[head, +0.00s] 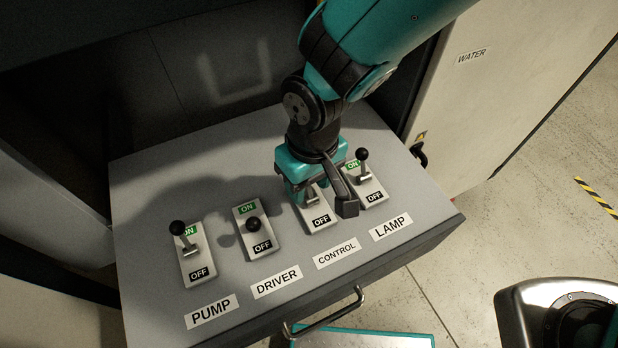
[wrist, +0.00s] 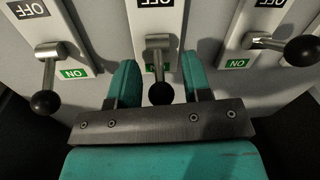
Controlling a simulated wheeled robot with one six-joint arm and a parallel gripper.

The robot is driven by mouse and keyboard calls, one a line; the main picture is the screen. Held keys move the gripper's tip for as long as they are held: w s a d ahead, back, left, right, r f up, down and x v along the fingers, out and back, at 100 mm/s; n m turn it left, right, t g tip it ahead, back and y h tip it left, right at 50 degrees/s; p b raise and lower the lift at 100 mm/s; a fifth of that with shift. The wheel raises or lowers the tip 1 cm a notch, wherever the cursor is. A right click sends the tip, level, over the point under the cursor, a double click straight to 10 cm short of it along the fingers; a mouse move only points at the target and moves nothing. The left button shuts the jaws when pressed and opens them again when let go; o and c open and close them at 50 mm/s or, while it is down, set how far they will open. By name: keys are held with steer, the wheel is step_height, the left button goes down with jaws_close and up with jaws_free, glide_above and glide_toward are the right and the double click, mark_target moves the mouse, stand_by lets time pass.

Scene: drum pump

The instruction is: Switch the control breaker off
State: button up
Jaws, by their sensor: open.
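The control breaker is a pale plate with a metal lever, second from the right on the grey panel. In the head view its OFF tag (head: 321,220) shows, but my gripper (head: 314,190) covers much of the rest. In the wrist view, which is turned round, the control lever (wrist: 157,50) stands in the middle, with its black knob (wrist: 160,93) over the ON end. My gripper (wrist: 158,66) is open, one teal finger on each side of this lever. I see no clear contact. The CONTROL label (head: 337,253) lies in front of the breaker.
The lamp breaker (head: 371,190) is close on the right, its lever toward ON. On the left are the driver breaker (head: 262,244), its knob lower toward OFF, and the pump breaker (head: 198,262), lever toward ON. A drawer handle (head: 325,318) juts from the panel front.

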steer(key=shift+f, duration=0.15)
steer(key=shift+c, duration=0.3)
steer(key=c, duration=0.7)
steer(key=shift+c, duration=0.2)
